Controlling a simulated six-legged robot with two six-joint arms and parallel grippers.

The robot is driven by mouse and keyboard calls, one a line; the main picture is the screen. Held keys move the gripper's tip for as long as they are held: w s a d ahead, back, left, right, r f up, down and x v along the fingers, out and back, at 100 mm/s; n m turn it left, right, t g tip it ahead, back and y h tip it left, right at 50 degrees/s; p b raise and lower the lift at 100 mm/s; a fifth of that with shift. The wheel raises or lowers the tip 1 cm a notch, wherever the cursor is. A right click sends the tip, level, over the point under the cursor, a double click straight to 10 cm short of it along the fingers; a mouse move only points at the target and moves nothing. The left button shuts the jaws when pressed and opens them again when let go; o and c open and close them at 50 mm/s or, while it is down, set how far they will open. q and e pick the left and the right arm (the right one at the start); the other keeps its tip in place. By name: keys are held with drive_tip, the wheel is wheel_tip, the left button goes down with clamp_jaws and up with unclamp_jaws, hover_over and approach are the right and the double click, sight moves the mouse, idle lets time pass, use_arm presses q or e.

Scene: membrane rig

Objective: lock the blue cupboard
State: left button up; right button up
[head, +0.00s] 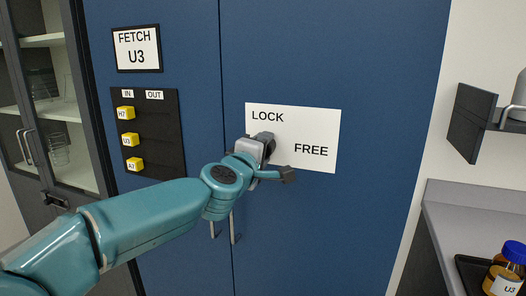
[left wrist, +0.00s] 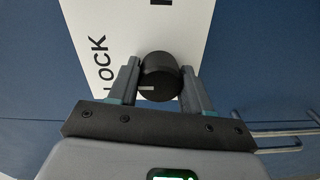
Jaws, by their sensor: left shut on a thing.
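The blue cupboard (head: 350,50) fills the middle of the head view, its doors closed. A white plate (head: 318,122) on its right door reads LOCK at upper left and FREE at lower right. A black round knob (left wrist: 158,72) sits on this plate. It has a small white mark at its lower left in the left wrist view. My left gripper (head: 266,143) is at the plate; in the left wrist view its fingers (left wrist: 157,88) are on either side of the knob, shut on it. In the head view, the gripper mostly hides the knob. My right gripper is out of view.
Door handles (head: 234,226) hang below my left wrist. A black IN/OUT board (head: 162,130) with several yellow tags and a FETCH U3 sign (head: 137,48) are on the left door. A grey counter (head: 470,210) with a U3 bottle (head: 506,272) stands at right.

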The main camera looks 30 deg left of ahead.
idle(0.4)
use_arm(q)
drive_tip(key=o, duration=1.1)
drive_tip(key=shift+c, duration=0.2)
drive_tip(key=p+v, duration=0.2)
drive_tip(key=v, duration=1.4)
drive_tip(key=shift+s, duration=0.2)
